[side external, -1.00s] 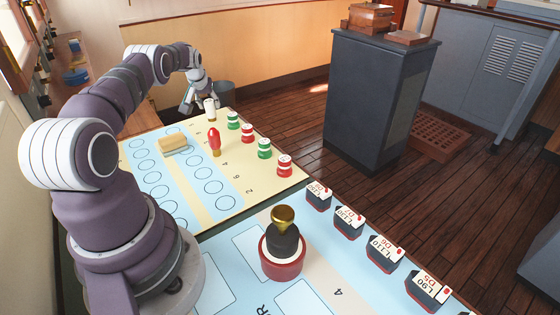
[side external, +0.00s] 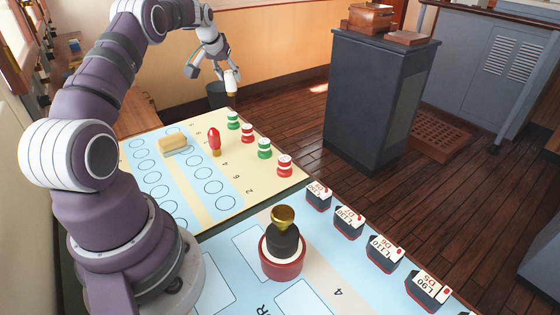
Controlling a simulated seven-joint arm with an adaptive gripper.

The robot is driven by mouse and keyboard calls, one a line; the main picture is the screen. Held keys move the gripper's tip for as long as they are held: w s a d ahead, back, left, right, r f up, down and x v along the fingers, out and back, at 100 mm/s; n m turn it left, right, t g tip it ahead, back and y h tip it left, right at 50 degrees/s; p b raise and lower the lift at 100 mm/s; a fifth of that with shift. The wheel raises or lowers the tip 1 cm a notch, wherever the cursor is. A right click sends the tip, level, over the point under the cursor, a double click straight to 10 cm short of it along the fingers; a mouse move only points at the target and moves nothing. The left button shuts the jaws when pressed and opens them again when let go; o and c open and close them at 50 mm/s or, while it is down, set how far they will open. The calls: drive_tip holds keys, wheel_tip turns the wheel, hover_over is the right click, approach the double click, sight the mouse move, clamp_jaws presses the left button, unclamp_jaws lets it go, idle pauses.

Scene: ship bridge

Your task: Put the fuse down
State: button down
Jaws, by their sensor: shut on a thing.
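The fuse (side external: 231,78) is a small white cylinder with a brass-coloured lower end. It hangs upright from my gripper (side external: 222,70), in the air above the far edge of the cream and blue board (side external: 240,200). My gripper is shut on the fuse's upper part. The fingers are small in this view, and their exact contact is hard to see.
A red bulb-shaped piece (side external: 214,140) and a tan block (side external: 173,143) stand on the board. Several red or green cylinders (side external: 264,148) line its right side. A grey bucket (side external: 216,97) is behind the fuse. A nearer board holds a gold-topped piece (side external: 283,240).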

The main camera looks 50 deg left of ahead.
drive_tip(key=w+d+f+m+t+h, duration=0.1)
drive_tip(key=w+d+m+h, duration=0.15)
drive_tip(key=d+m, duration=0.45)
drive_tip(key=w+d+f+m+t+h, duration=0.15)
drive_tip(key=w+d, duration=0.25)
drive_tip(key=d, duration=0.7)
drive_tip(key=s+d+m+g+h, duration=0.25)
drive_tip(key=d+m+h, duration=0.45)
drive_tip(key=d, duration=1.1)
drive_tip(key=s+d+r+m+g+y, duration=0.15)
drive_tip(key=s+d+m+g, duration=0.65)
drive_tip(key=s+d+m, duration=0.95)
drive_tip(key=shift+n, duration=0.4)
drive_tip(key=f, duration=0.2)
drive_tip(key=d+f, duration=0.1)
drive_tip(key=f, duration=0.4)
drive_tip(key=shift+d+f, duration=0.25)
drive_tip(key=shift+f, duration=0.1)
drive_tip(key=shift+f, duration=0.1)
